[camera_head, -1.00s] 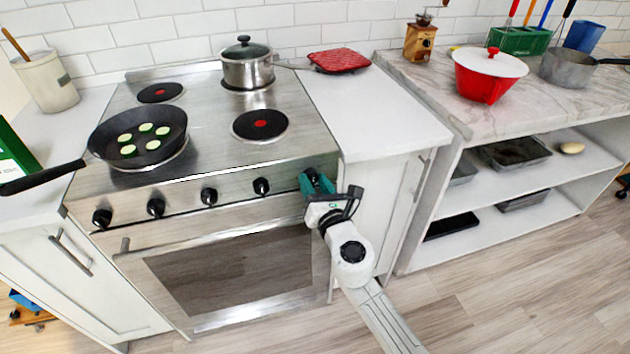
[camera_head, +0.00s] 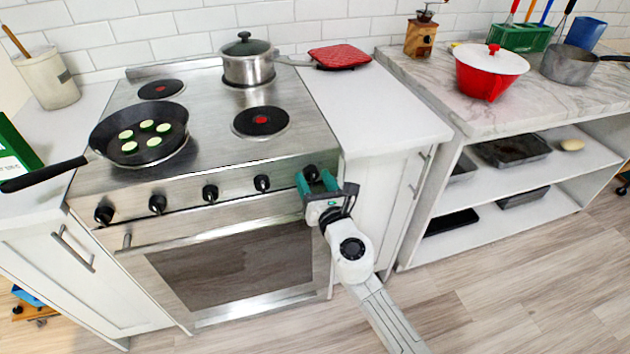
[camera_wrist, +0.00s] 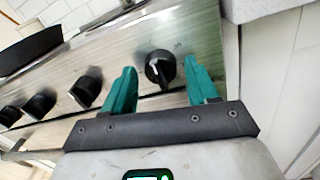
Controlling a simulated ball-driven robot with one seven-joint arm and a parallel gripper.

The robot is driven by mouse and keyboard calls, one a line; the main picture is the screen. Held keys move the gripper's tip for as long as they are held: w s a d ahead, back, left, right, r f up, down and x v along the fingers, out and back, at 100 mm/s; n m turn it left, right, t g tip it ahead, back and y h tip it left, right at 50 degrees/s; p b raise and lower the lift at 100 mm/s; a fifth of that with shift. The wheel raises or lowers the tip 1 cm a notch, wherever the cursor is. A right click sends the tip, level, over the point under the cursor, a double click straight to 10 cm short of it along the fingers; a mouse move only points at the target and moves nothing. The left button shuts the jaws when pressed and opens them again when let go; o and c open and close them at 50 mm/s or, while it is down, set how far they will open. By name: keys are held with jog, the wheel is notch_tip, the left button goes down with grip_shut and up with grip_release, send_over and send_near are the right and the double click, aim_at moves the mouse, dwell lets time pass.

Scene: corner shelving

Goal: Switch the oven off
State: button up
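The steel oven (camera_head: 230,268) stands at the left, with a row of black knobs along its front panel. The rightmost knob (camera_head: 311,172) is partly hidden by my gripper in the head view. In the wrist view this knob (camera_wrist: 160,68) shows whole, with a pale mark on its face. My gripper (camera_head: 316,180) is open in front of it. In the wrist view the green fingers (camera_wrist: 163,75) are spread on either side of the knob, with gaps on both sides. I cannot tell how far the tips reach along its depth.
A black pan (camera_head: 140,135) with green slices and a lidded pot (camera_head: 248,62) sit on the hob. The pan's handle sticks out at the front left. A white counter (camera_head: 375,120) adjoins the oven on the right. The floor (camera_head: 500,280) at the right is clear.

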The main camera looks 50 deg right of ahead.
jog(key=shift+o, duration=0.4)
jog(key=shift+s, duration=0.1)
jog(key=b+v, duration=0.1)
jog(key=v, duration=0.9)
jog(key=shift+s+a, duration=0.2)
jog(key=shift+a, duration=0.05)
jog(key=shift+r, duration=0.1)
